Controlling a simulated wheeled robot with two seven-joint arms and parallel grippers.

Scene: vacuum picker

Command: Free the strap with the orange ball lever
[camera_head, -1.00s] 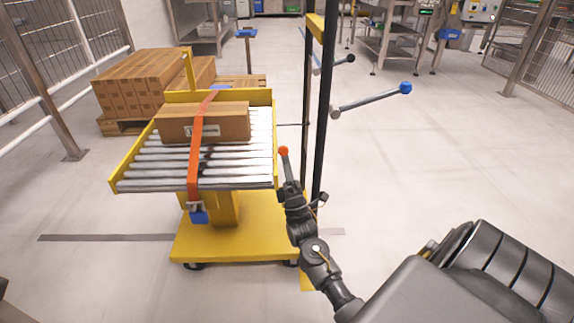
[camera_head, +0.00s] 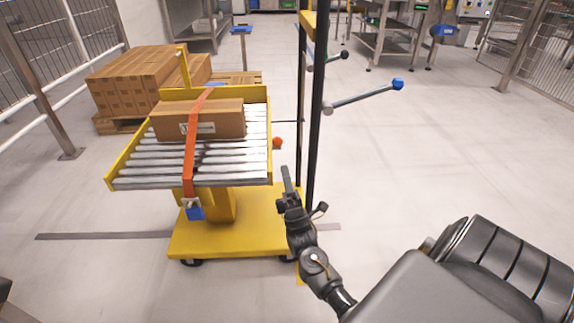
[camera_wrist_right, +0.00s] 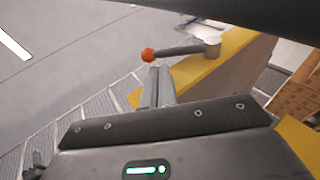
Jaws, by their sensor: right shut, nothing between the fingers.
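The orange ball lever (camera_head: 277,142) sticks out from the right side of the yellow roller cart (camera_head: 112,172). In the right wrist view its ball (camera_wrist_right: 148,55) is at the end of a grey rod that runs to a pivot on the yellow side wall. An orange strap (camera_head: 190,160) runs over a cardboard box (camera_head: 225,121) on the rollers, down to a blue-and-metal fitting (camera_head: 195,211) at the cart's front. My right gripper (camera_head: 287,170) is shut and empty, below and just right of the ball. In the wrist view its fingertips (camera_wrist_right: 156,72) appear close to the ball; contact cannot be told. My left gripper is not in view.
A black upright post (camera_head: 317,120) stands right of the cart, close to my right arm, with a blue-ball lever (camera_head: 397,84) and a black-knobbed lever (camera_head: 344,55). Stacked boxes (camera_head: 130,85) stand behind left. The floor at right is open.

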